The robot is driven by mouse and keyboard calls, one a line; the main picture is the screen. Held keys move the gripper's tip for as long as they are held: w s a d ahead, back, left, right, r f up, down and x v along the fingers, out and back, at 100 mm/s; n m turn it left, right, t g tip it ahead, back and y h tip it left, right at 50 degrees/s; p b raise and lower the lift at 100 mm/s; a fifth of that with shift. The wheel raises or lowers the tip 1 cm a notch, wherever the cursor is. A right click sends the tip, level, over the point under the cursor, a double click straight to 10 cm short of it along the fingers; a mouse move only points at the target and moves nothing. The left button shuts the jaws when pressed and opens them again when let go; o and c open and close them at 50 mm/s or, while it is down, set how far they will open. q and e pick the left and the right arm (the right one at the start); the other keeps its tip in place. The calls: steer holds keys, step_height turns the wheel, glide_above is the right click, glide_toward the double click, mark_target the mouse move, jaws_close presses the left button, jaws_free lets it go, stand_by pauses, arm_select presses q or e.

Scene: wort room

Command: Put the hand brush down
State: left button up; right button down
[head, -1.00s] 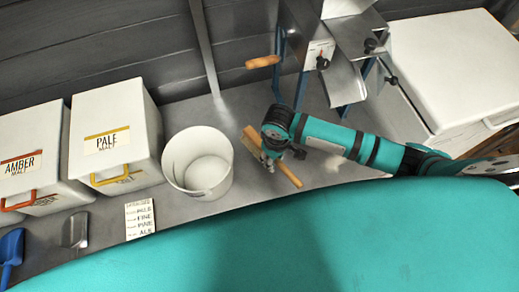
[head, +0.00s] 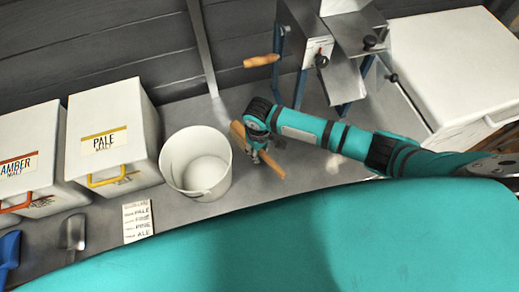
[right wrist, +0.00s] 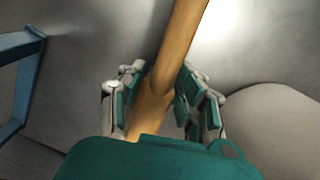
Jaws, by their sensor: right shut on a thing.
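The hand brush (head: 273,167) is a long wooden piece lying slantwise at the grey counter, just right of the white bucket (head: 168,176). My right gripper (head: 260,158) is over its middle. In the right wrist view my right gripper (right wrist: 158,92) has its fingers on both sides of the brush's wooden handle (right wrist: 181,42), shut on it. The brush's bristles are not clearly visible, and I cannot tell whether it touches the counter. My left gripper is not in view.
A mill on blue legs (head: 279,85) with a wooden crank handle (head: 262,61) stands behind. White malt boxes (head: 105,120), a card (head: 138,220), a metal scoop (head: 73,232) and a blue scoop (head: 9,252) are left. A big white box (head: 450,60) is at right.

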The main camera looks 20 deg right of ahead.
steer(key=c, duration=0.9)
jaws_free()
steer(key=shift+f, duration=0.1)
step_height(320, 180, up, 12)
steer(key=shift+r+p, duration=0.15)
steer(key=shift+p, duration=0.75)
